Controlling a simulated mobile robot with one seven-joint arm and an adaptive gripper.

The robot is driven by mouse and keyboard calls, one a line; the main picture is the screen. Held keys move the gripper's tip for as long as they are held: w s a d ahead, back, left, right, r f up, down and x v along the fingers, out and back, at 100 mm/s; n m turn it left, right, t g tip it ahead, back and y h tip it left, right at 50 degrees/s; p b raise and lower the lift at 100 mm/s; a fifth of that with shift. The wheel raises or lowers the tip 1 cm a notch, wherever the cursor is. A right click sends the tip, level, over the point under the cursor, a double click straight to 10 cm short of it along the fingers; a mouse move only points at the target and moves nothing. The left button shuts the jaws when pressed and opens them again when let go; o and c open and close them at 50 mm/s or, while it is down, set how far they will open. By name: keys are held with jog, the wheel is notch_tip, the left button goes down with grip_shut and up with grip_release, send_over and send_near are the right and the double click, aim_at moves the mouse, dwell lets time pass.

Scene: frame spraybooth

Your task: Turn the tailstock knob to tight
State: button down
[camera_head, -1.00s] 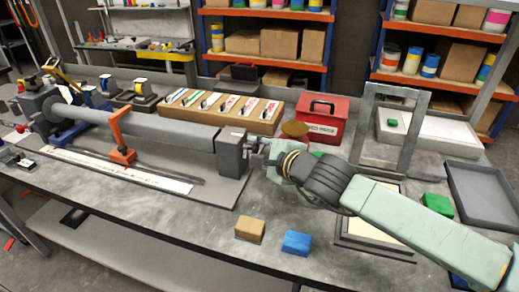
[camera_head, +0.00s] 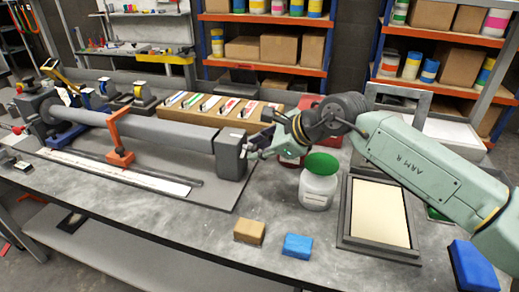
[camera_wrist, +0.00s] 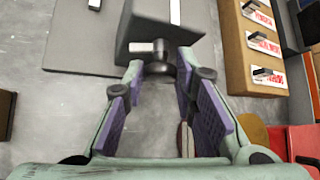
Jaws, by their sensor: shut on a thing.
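The grey tailstock block (camera_head: 231,155) stands at the right end of the long grey roller on the bench. It also shows at the top of the wrist view (camera_wrist: 165,22). The tailstock knob (camera_wrist: 158,71) is dark and round, with a light grey bar (camera_wrist: 146,47) just above it in the picture. My gripper (camera_wrist: 160,74) has its fingertips on either side of the knob and is shut on it. In the head view my gripper (camera_head: 258,148) is at the tailstock's right face, and the knob is mostly hidden there.
A jar with a green lid (camera_head: 318,187) stands close below my wrist. A framed panel (camera_head: 375,215), a tan block (camera_head: 249,231) and a blue block (camera_head: 298,246) lie nearer the front. A wooden rack (camera_head: 190,113) and a red box (camera_head: 331,104) are behind.

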jog(key=m+g, duration=0.1)
jog(key=m+g+y, duration=0.1)
jog(key=g, duration=0.3)
jog(key=shift+w+m+y+p, duration=0.3)
jog(key=shift+w+m+p, duration=0.05)
jog(key=shift+m, duration=0.05)
jog(key=shift+w+d+m+g+y, duration=0.15)
jog(key=shift+m+g+y, duration=0.45)
jog(key=shift+g, duration=0.5)
jog(key=shift+f+m+g+y, duration=0.2)
jog(key=shift+m+g+y, duration=0.2)
jog(key=shift+m+g, duration=0.55)
jog(key=shift+g, duration=0.25)
jog(key=c, duration=1.3)
grip_release()
jog(key=shift+r, duration=0.1)
notch_tip(320, 180, up, 10)
jog(key=shift+f, duration=0.1)
